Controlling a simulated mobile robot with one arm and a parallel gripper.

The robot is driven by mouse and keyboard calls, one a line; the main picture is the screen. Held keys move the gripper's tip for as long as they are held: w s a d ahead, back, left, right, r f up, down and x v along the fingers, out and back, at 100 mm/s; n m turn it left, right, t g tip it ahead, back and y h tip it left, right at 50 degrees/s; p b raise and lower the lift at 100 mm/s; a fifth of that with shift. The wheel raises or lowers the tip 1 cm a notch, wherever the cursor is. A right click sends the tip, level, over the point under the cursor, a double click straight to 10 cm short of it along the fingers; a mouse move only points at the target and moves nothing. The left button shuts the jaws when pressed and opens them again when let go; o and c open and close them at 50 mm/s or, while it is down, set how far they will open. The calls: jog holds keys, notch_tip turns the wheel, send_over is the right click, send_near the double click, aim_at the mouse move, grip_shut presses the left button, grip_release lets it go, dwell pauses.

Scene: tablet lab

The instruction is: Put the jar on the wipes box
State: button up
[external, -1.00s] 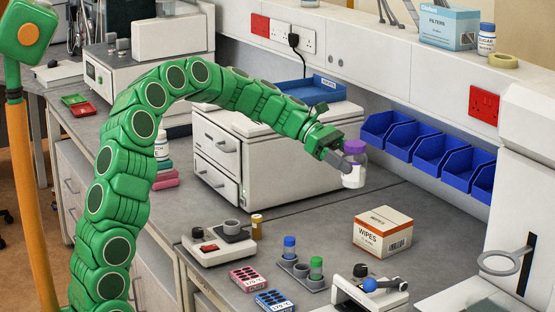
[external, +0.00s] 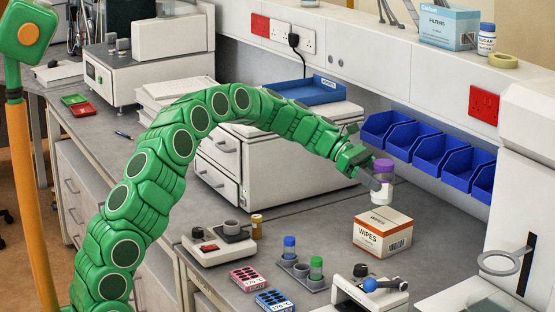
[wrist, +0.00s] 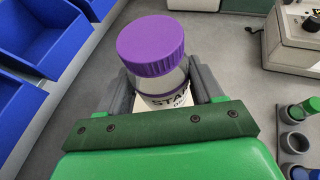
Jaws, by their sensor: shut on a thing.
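The jar (external: 382,190) is clear with a white label and a purple lid. My gripper (external: 372,182) is shut on it and holds it upright in the air, above the back part of the wipes box. The wipes box (external: 382,236) is white with an orange band and stands on the bench. In the external view a small gap seems to show between jar and box top. In the wrist view the jar (wrist: 155,55) sits between the grey fingers, its purple lid toward the camera. The wipes box is mostly hidden there behind the jar and gripper.
Blue wall bins (external: 432,155) are close behind the jar. A tube rack (external: 302,272) with a blue-capped and a green-capped tube stands left of the box. A microscope-like device (external: 370,290) is in front. Bench right of the box is clear.

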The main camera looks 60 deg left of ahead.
aim_at(381, 194)
jog(key=shift+w+f, duration=0.75)
jog(key=shift+f, duration=0.1)
jog(key=shift+w+f, duration=0.1)
jog(key=shift+f, duration=1.5)
jog(key=shift+f, duration=0.1)
jog(key=o, duration=1.2)
jog(key=shift+o, duration=0.2)
jog(key=shift+a+r, duration=0.2)
jog(key=shift+a, duration=0.05)
jog(key=v, duration=0.7)
